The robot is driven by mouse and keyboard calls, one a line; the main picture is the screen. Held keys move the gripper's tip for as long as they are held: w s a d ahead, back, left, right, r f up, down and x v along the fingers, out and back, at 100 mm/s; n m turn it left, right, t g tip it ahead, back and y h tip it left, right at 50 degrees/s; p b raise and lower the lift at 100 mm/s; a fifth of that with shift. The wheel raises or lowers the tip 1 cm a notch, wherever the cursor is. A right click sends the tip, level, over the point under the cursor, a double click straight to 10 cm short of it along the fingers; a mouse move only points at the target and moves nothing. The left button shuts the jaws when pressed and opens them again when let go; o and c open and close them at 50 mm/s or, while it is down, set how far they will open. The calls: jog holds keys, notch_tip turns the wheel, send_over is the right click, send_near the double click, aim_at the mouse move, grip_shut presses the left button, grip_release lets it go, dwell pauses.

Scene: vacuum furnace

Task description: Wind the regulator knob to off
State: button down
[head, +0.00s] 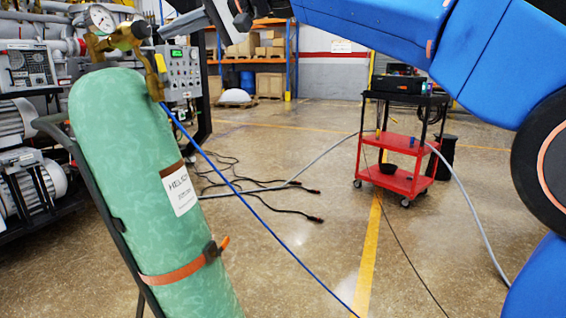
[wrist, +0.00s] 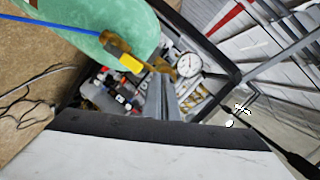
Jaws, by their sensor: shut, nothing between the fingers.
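The brass regulator (head: 108,42) sits on top of a green helium cylinder (head: 125,170) at the left of the head view, with a round white gauge (head: 101,18). My gripper (head: 163,34) comes in from the right at regulator height, close beside it. In the wrist view the grey fingers (wrist: 161,80) are together and empty, pointing at the brass regulator (wrist: 160,66). The gauge (wrist: 187,63) is just right of the fingertips, and a yellow-ended fitting (wrist: 130,63) is to their left.
A blue hose (head: 235,188) runs from the regulator down to the floor. The cylinder leans on a dark cart frame (head: 85,190). Black cables (head: 250,187) lie on the floor. A red cart (head: 400,145) stands at the right. An instrument panel (head: 182,72) stands behind the regulator.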

aim_at(141, 30)
jog(key=a+r, duration=0.1)
jog(key=a, duration=0.5)
jog(key=shift+w+a+r, duration=0.2)
jog(key=shift+w+a, duration=0.05)
jog(key=shift+a, duration=0.05)
dwell(0.7)
jog(key=shift+w+d+f, duration=0.15)
jog(key=shift+w+f, duration=0.05)
jog(key=shift+f, duration=0.25)
jog(key=shift+w+d+f, duration=0.15)
jog(key=shift+f, duration=0.25)
dwell(0.6)
jog(key=shift+w+d+f, duration=0.15)
jog(key=shift+w+f, duration=0.15)
dwell(0.6)
